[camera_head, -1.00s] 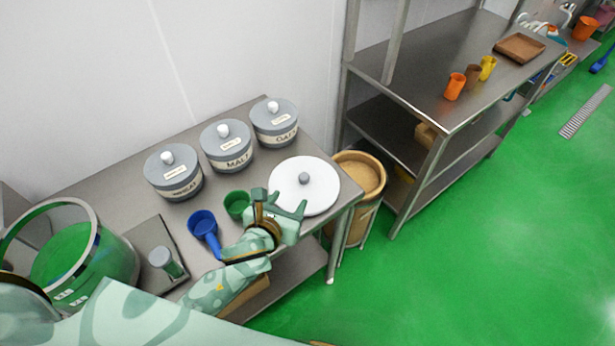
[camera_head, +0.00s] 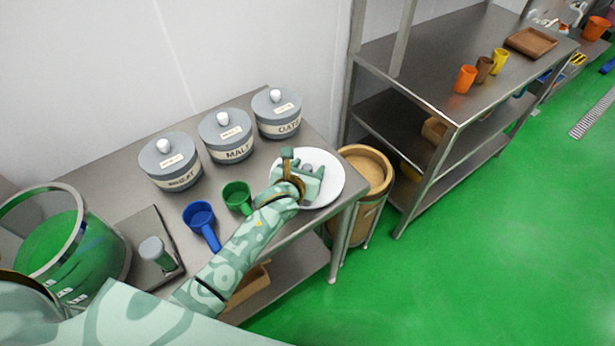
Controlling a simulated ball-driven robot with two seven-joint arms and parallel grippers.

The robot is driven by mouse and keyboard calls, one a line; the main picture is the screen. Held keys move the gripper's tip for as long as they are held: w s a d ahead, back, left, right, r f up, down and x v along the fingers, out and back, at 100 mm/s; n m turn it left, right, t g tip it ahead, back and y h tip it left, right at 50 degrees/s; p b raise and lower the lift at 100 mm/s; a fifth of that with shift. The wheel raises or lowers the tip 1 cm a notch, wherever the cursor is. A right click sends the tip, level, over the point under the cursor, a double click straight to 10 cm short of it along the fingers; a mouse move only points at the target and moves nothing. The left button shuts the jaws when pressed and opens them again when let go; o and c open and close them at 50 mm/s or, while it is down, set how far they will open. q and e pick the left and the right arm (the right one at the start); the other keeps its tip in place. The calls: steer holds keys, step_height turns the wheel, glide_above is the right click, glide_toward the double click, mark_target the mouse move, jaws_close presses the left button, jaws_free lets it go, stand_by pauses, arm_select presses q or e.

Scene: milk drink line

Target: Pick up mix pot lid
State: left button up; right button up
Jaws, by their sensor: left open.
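The mix pot lid (camera_head: 328,190) is a round white disc with a grey knob (camera_head: 307,168). It lies flat near the right end of the steel table. My left gripper (camera_head: 304,172) is over the lid, its open fingers around or just above the knob. I cannot tell whether they touch it. The gripper and wrist hide the lid's left part. My right gripper is out of view.
Three grey canisters (camera_head: 226,137) stand along the wall. A blue scoop (camera_head: 200,216) and a green cup (camera_head: 237,196) sit left of my forearm. A tan bin (camera_head: 365,172) is just past the table's right end.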

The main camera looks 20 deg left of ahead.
arm_select(q)
steer(key=shift+r, duration=0.1)
jaws_close()
